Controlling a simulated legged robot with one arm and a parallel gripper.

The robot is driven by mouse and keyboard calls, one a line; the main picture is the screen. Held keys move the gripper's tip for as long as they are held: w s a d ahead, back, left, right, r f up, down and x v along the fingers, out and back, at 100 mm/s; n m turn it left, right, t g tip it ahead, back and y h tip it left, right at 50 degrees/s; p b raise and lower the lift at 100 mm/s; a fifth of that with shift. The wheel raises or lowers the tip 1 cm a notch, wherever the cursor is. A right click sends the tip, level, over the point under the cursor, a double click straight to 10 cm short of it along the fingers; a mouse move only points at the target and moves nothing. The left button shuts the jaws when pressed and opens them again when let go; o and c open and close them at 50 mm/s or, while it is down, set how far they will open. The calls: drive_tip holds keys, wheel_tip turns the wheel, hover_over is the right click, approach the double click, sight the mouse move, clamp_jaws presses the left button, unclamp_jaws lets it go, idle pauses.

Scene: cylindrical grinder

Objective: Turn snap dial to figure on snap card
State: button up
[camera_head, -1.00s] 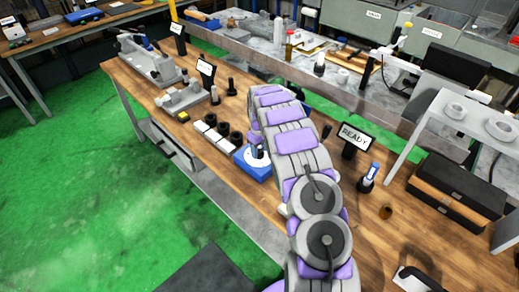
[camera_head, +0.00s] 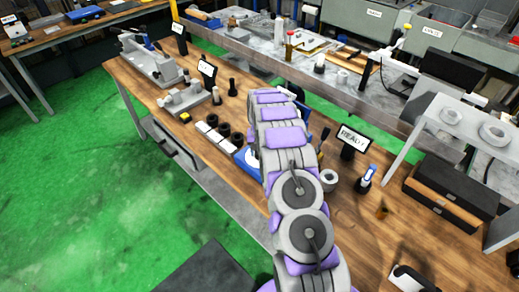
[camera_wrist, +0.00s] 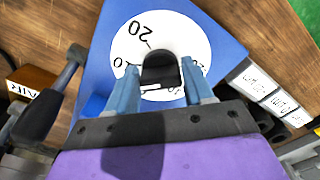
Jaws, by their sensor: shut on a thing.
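The snap dial shows in the wrist view as a white round face (camera_wrist: 183,28) with black figures, "20" among them, on a blue plate (camera_wrist: 88,72). Its black knob (camera_wrist: 160,70) stands between the two blue-grey fingers of my gripper (camera_wrist: 161,82), which is shut on it. The lower part of the face is hidden by the knob and fingers. In the head view my arm covers the gripper and most of the dial; only an edge of the blue base (camera_head: 245,158) shows. I cannot tell which card is the snap card.
White labels (camera_wrist: 271,95) lie beside the plate, near several black round pieces (camera_head: 223,130). A sign (camera_head: 352,139), a white ring (camera_head: 329,180) and a blue-topped holder (camera_head: 366,178) stand right of my arm. Black boxes (camera_head: 455,180) lie further right.

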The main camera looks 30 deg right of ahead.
drive_tip(key=shift+w+r+m+p, duration=0.15)
drive_tip(key=shift+m+p, duration=0.2)
drive_tip(key=shift+m, duration=0.75)
drive_tip(key=o, duration=1)
wheel_tip(320, 180, up, 17)
drive_tip(key=shift+r+p, duration=0.1)
drive_tip(key=shift+p, duration=0.55)
